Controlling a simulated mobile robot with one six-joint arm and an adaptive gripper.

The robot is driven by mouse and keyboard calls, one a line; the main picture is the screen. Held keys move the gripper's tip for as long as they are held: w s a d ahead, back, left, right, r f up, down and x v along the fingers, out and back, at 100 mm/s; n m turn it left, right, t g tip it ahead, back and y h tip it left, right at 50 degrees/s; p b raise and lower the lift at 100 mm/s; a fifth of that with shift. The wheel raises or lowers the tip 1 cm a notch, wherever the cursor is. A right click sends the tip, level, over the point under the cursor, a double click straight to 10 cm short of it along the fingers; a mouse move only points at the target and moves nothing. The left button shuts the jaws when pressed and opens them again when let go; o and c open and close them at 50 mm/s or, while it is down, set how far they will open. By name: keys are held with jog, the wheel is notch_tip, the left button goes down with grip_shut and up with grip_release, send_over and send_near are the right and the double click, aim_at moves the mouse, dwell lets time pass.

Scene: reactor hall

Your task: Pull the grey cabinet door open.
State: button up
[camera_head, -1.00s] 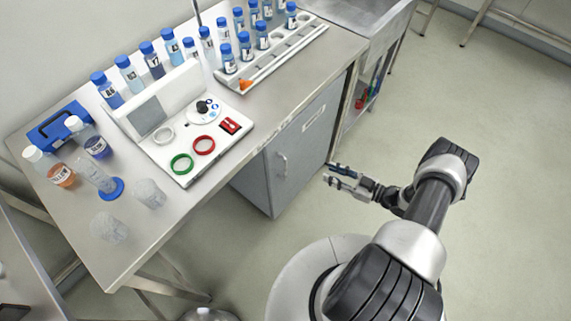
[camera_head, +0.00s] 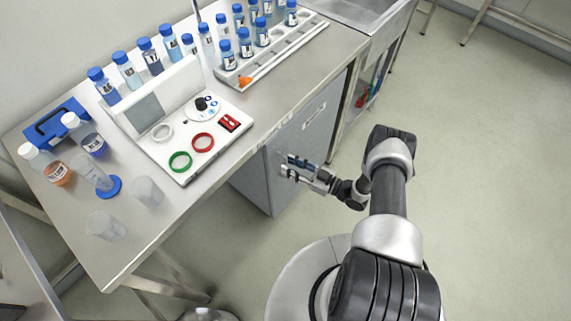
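The grey cabinet door (camera_head: 312,138) is under the steel bench and looks closed, with a pale label near its top. Its handle, seen a second ago on the left part of the door, is now hidden behind my gripper. My gripper (camera_head: 284,166) is right at the door's left part, its two fingers pointing left and spread apart at the handle's place. I cannot tell whether the fingers are around the handle or touching it.
The steel bench (camera_head: 215,192) overhangs the cabinet and carries several blue-capped bottles, a white device (camera_head: 188,150), a bottle rack (camera_head: 265,62) and glassware. A sink (camera_head: 365,12) stands beyond it. The floor (camera_head: 480,180) to the right of the cabinet is clear.

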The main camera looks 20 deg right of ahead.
jog(key=shift+x, duration=1.4)
jog(key=shift+c, duration=0.2)
grip_shut()
